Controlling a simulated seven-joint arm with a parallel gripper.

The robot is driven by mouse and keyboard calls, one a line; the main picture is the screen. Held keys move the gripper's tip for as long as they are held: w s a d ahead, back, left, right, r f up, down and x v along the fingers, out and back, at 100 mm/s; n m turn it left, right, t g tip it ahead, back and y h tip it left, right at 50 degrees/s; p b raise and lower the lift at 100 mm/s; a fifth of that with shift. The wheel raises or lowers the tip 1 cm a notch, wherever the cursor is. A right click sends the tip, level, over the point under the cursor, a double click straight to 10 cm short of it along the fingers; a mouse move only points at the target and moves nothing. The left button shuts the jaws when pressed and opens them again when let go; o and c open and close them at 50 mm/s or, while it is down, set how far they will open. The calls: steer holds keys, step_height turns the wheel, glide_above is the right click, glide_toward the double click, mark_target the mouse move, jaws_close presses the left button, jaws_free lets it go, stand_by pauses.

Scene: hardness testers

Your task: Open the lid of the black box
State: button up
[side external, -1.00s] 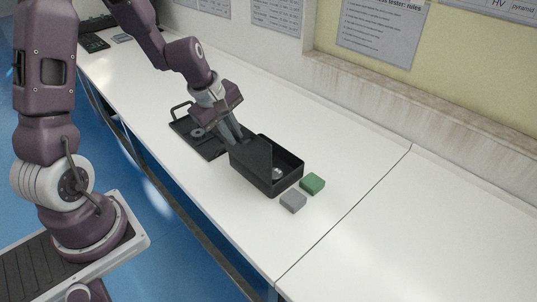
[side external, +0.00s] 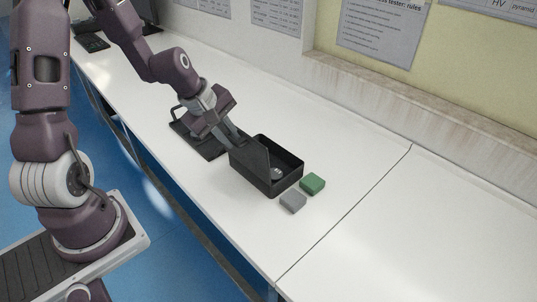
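The black box (side external: 283,180) sits on the white bench, with its lid (side external: 249,163) raised roughly upright along its left side. A small light metallic item (side external: 277,173) lies inside the box. My gripper (side external: 236,140) is just left of the lid, at its upper part, with its fingers angled down to the right. The fingertips are partly hidden by the lid, so I cannot tell whether they touch it or how far apart they are.
A black tray with a handle (side external: 182,125) lies behind my gripper to the left. A green block (side external: 313,183) and a grey block (side external: 293,201) lie right of the box. The white bench (side external: 370,220) is clear to the right. A wall ledge runs along the back.

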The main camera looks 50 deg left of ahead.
steer(key=shift+v, duration=2.55)
steer(key=s+d+r+m, duration=0.6)
steer(key=d+r+m, duration=0.1)
steer(key=r+m, duration=0.15)
steer(key=s+d+r+m, duration=0.1)
steer(key=s+r+m, duration=0.1)
steer(key=s+m, duration=0.2)
steer(key=s+d+r+m, duration=0.1)
steer(key=s+r+m, duration=0.1)
steer(key=s+m, duration=0.3)
steer(key=s, duration=0.2)
steer(key=shift+s+d+r+t, duration=0.3)
steer(key=shift+s, duration=0.05)
